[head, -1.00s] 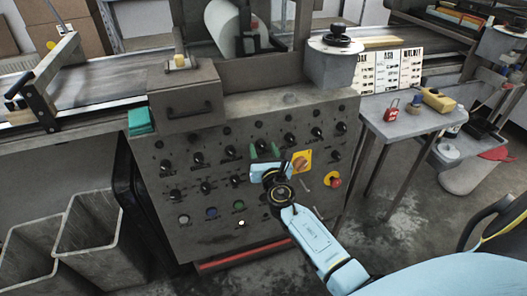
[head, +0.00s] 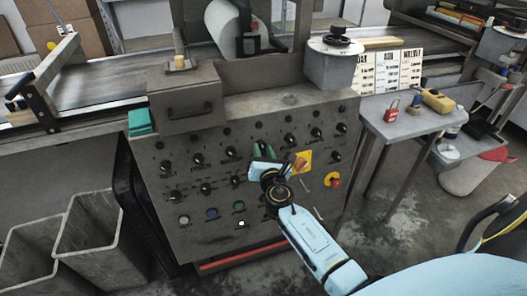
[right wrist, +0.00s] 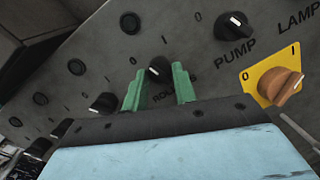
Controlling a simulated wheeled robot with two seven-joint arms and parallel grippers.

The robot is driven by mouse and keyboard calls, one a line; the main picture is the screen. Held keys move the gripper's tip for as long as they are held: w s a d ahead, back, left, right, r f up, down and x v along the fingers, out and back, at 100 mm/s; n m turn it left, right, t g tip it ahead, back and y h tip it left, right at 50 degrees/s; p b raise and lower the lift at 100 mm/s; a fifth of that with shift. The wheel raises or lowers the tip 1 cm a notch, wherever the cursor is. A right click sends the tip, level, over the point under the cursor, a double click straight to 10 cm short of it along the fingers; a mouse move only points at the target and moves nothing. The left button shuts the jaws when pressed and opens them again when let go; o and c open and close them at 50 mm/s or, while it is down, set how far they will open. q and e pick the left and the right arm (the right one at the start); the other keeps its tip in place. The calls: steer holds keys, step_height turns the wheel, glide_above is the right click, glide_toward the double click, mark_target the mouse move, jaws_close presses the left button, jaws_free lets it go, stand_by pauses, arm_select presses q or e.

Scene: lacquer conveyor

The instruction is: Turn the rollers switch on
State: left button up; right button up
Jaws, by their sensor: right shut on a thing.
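The rollers switch is a black rotary knob (right wrist: 158,70) on the grey control panel (head: 215,215). Its label under it is partly covered by my gripper, with only some letters showing. My right gripper (head: 264,150) is at the panel in the head view and hides the knob there. In the right wrist view, the green fingers of my right gripper (right wrist: 158,84) stand on either side of the knob and are shut on it. A small white mark shows on the knob, but its exact direction is hard to read. My left gripper is out of view.
The pump knob (right wrist: 234,25) is up and to the right of the rollers knob. An orange switch on a yellow plate (head: 302,162) is close to the right of my gripper, with a red stop button (head: 333,180) lower right. Several other knobs surround it.

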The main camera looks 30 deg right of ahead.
steer(key=m, duration=0.3)
steer(key=shift+a+g+h, duration=0.1)
steer(key=shift+g+h, duration=0.2)
steer(key=shift+m+g, duration=0.3)
steer(key=shift+m, duration=0.8)
steer(key=shift+a+r+m+p, duration=0.1)
steer(key=shift+m+p, duration=0.4)
steer(key=shift+m, duration=0.7)
steer(key=shift+m+g, duration=0.4)
steer(key=shift+m, duration=0.6)
steer(key=shift+m+p, duration=0.3)
steer(key=shift+m, duration=0.1)
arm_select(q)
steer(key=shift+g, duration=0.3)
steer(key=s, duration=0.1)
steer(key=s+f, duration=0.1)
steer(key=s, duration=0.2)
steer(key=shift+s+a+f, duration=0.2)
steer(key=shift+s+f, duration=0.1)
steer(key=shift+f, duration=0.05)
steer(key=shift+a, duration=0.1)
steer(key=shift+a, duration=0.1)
